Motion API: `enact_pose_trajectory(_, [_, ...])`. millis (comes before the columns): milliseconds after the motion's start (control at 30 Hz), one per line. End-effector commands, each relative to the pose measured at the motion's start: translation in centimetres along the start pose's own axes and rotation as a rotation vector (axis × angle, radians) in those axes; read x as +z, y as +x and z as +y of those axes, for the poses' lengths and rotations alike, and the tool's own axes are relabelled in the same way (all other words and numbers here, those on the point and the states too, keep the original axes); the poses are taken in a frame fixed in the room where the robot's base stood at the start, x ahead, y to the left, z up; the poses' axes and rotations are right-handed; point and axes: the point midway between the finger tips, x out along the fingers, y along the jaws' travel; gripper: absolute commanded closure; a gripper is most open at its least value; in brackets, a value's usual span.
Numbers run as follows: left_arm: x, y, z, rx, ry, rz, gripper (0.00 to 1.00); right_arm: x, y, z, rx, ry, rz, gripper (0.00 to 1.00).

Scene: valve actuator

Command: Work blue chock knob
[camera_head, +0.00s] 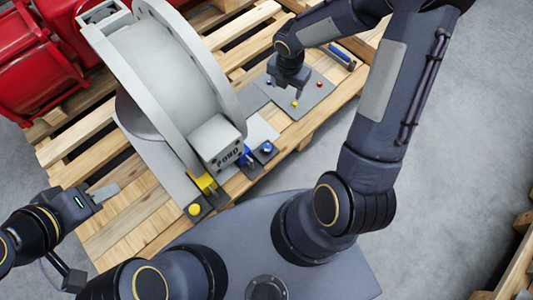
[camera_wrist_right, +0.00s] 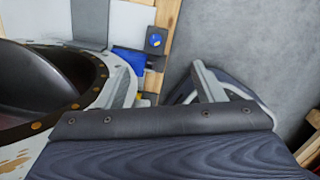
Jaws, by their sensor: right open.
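The blue knob (camera_head: 266,148) sits on a small dark block at the pallet's front edge, right of the grey valve actuator (camera_head: 165,70). The blue chock (camera_head: 246,157) is beside it, against the actuator's foot. In the right wrist view the knob (camera_wrist_right: 155,41) and the blue chock (camera_wrist_right: 129,60) show at the top, beyond my fingers. My right gripper (camera_head: 287,90) is open and empty, pointing down over a grey plate, behind and right of the knob. My left gripper (camera_head: 104,193) is over the pallet's left part, away from the knob; its jaw gap is not clear.
A yellow chock (camera_head: 205,183) and yellow knob (camera_head: 195,209) are at the front left of the actuator. The grey plate (camera_head: 316,92) carries small yellow and red knobs. Red machinery (camera_head: 35,65) stands at the far left.

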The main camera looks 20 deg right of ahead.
Motion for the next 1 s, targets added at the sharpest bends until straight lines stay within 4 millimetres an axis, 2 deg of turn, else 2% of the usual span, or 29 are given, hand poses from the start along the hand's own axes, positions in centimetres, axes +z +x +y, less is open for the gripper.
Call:
enact_pose_trajectory(33, [1.3,2.6,-1.2,0.0,0.0,0.0,0.64,-0.8,6.2,0.6,-0.019,-0.162,0.021,0.38])
enact_pose_trajectory(100, [2.1,4.2,-1.9,0.0,0.0,0.0,0.64,-1.5,11.7,1.4,-0.027,-0.391,0.039,0.38])
enact_pose_trajectory(200, [3.1,6.1,-2.8,0.0,0.0,0.0,0.64,-3.0,18.8,2.3,-0.024,-0.683,0.068,0.38])
enact_pose_trajectory(300, [3.8,7.5,-3.4,0.0,0.0,0.0,0.64,-4.8,24.4,2.8,-0.01,-0.918,0.096,0.38])
enact_pose_trajectory(333, [3.9,7.8,-3.6,0.0,0.0,0.0,0.64,-5.2,25.7,2.9,-0.005,-0.975,0.102,0.38])
enact_pose_trajectory(433, [4.3,8.5,-3.9,0.0,0.0,0.0,0.64,-6.5,28.8,3.0,0.01,-1.117,0.118,0.38])
enact_pose_trajectory(567, [4.5,8.9,-4.1,0.0,0.0,0.0,0.64,-7.3,30.7,3.1,0.022,-1.206,0.127,0.38])
enact_pose_trajectory(1000, [5.5,10.9,-5.0,0.0,0.0,0.0,0.64,-8.1,37.0,2.7,0.022,-1.215,0.129,0.38])
